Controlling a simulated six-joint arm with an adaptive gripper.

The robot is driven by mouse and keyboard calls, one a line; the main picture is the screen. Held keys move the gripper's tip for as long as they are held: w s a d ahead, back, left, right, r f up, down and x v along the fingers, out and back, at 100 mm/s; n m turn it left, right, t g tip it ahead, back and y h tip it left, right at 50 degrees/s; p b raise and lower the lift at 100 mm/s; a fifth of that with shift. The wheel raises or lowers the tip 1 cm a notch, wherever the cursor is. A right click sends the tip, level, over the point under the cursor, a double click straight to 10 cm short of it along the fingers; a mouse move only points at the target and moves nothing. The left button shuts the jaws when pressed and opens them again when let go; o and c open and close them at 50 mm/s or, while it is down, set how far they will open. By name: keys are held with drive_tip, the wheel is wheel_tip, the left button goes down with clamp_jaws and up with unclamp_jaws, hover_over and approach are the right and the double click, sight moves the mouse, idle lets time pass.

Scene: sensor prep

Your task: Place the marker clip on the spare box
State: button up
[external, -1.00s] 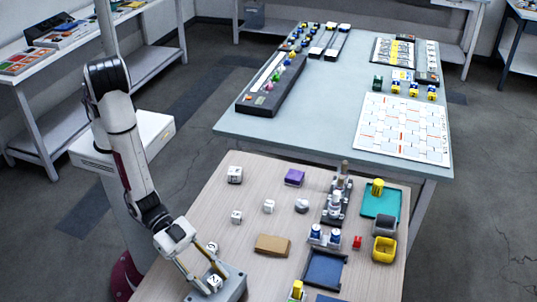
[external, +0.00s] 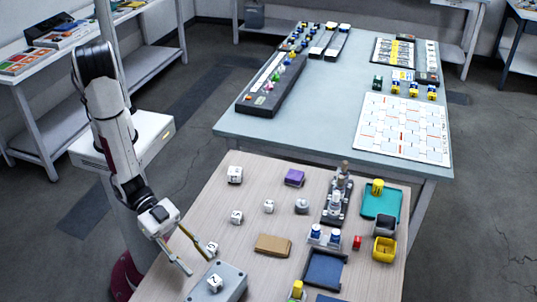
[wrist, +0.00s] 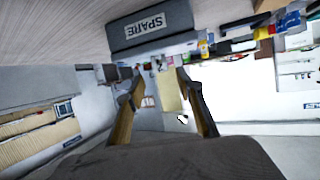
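The grey spare box (external: 232,288) stands at the front left of the wooden table, and its SPARE label shows in the wrist view (wrist: 146,25). A small white block (external: 215,283) with a dark mark sits on top of the box. I cannot tell for certain whether this block is the marker clip. My gripper (external: 199,265) is open, just left of and above the box, apart from the block. In the wrist view the two fingers (wrist: 160,90) are spread with nothing between them.
Another white block (external: 211,249) stands just behind the box, with more white blocks farther back. A tan block (external: 272,245) lies to the right. A blue tray (external: 324,268), a yellow bin (external: 384,250) and a teal tray (external: 381,201) fill the right side.

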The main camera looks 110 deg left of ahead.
drive_tip(key=shift+v, duration=2.8)
drive_tip(key=s+a+r+n+g+y, duration=0.15)
drive_tip(key=a+r+g, duration=0.25)
drive_tip(key=a+r, duration=1.15)
drive_tip(key=s+a+r+n+g+y, duration=0.1)
drive_tip(key=s+a+r, duration=0.2)
drive_tip(key=s+a, duration=0.5)
drive_tip(key=s+a+r+n+g+y, duration=0.1)
drive_tip(key=s+a+r, duration=0.3)
drive_tip(key=s+a, duration=0.5)
drive_tip(key=s+n+y, duration=0.1)
drive_tip(key=s, duration=0.2)
drive_tip(key=shift+s+g, duration=0.25)
drive_tip(key=shift+g, duration=0.15)
drive_tip(key=shift+o, duration=0.4)
drive_tip(key=shift+r+y, duration=0.15)
drive_tip(key=shift+y, duration=0.1)
